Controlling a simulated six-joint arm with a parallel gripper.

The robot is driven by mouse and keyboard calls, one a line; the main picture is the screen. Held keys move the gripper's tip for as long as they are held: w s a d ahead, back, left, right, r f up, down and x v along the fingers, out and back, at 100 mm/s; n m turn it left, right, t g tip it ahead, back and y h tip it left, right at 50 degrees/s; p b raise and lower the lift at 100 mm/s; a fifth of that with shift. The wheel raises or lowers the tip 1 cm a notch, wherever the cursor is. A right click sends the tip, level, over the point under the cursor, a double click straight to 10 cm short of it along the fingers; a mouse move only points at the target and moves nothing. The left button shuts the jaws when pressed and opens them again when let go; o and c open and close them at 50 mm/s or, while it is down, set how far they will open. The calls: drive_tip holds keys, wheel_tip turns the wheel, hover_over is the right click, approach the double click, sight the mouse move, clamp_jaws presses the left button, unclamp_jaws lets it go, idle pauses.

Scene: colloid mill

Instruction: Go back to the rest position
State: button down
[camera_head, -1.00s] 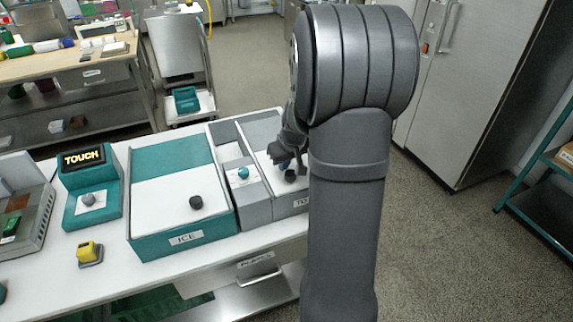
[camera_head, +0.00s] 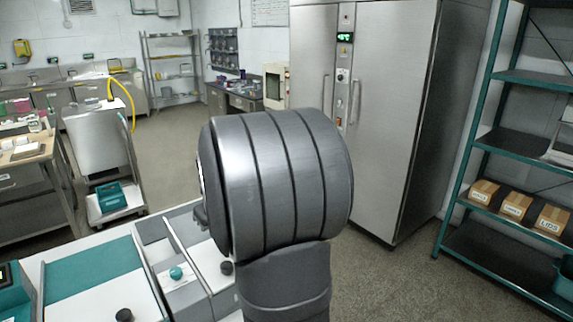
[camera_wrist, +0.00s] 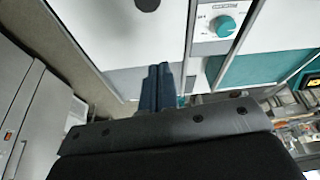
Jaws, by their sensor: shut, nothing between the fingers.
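My gripper (camera_wrist: 156,88) shows in the wrist view with its two dark blue fingers pressed together and nothing between them. It is above the white lidded bins, apart from them as far as I can tell. In the head view my large grey arm link stands in the middle and hides the gripper. A white lid with a black knob (camera_head: 227,267) lies just left of my arm, and a panel with a teal knob (camera_head: 176,272) is beside it. The teal knob also shows in the wrist view (camera_wrist: 224,27).
A tall steel cabinet (camera_head: 385,120) stands behind, and a teal shelf rack with cardboard boxes (camera_head: 515,206) is at the right. A cart with a teal tray (camera_head: 111,197) stands at the left. The floor between is clear.

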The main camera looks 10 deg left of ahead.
drive_tip(key=x, duration=0.9)
drive_tip(key=shift+d+f, duration=0.1)
drive_tip(key=shift+f, duration=0.15)
drive_tip(key=shift+s+d+f, duration=0.3)
drive_tip(key=shift+s+d, duration=0.35)
drive_tip(key=shift+d, duration=0.15)
drive_tip(key=shift+s+d, duration=0.45)
drive_tip(key=shift+d, duration=0.1)
drive_tip(key=c, duration=2.2)
unclamp_jaws()
